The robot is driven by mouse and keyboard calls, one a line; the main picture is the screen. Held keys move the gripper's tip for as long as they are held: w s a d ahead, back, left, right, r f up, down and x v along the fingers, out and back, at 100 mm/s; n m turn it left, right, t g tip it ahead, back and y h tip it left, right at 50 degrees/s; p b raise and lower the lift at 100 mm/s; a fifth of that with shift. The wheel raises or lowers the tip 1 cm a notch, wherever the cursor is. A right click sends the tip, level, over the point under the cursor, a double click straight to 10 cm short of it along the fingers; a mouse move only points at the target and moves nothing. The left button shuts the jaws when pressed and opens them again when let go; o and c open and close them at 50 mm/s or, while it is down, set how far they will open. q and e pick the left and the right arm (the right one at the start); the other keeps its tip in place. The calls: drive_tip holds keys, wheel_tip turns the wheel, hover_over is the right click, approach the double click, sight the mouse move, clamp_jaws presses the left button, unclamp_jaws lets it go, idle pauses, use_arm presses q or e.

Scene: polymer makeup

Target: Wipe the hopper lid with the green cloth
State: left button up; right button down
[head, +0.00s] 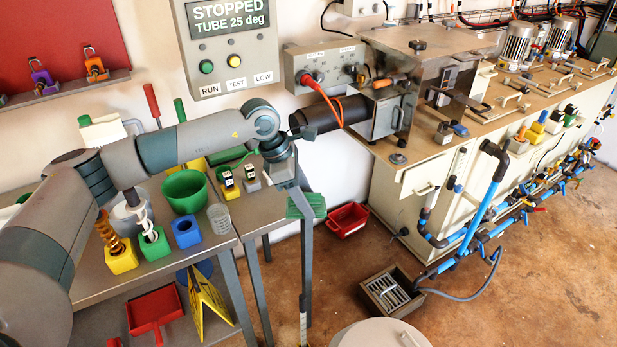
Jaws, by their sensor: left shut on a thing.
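My left arm reaches in from the left, and its gripper (297,188) points down beyond the table's right end. It is shut on the green cloth (306,206), which hangs in the air as a small folded pad. A round, light grey lid (375,335) with a small handle shows at the bottom edge, partly cut off; it looks like the hopper lid. The cloth is above and to the left of this lid in the picture, clear of it. My right gripper is out of view.
A steel table (222,240) with a green bucket (185,190) and coloured blocks stands at the left. A red bin (347,219) and a floor drain box (391,291) are on the brown floor. A long machine (430,140) with blue pipes runs along the right.

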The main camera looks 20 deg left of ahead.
use_arm(q)
drive_tip(key=s+f+m+g+y, duration=0.2)
drive_tip(key=s+f+m, duration=0.3)
drive_tip(key=s+m, duration=0.6)
drive_tip(key=s+f+m+g+y, duration=0.2)
drive_tip(key=s+f+m+g, duration=0.2)
drive_tip(key=s+m, duration=0.7)
drive_tip(key=shift+x, duration=1.2)
drive_tip(key=shift+s+d, duration=0.15)
drive_tip(key=shift+s, duration=0.05)
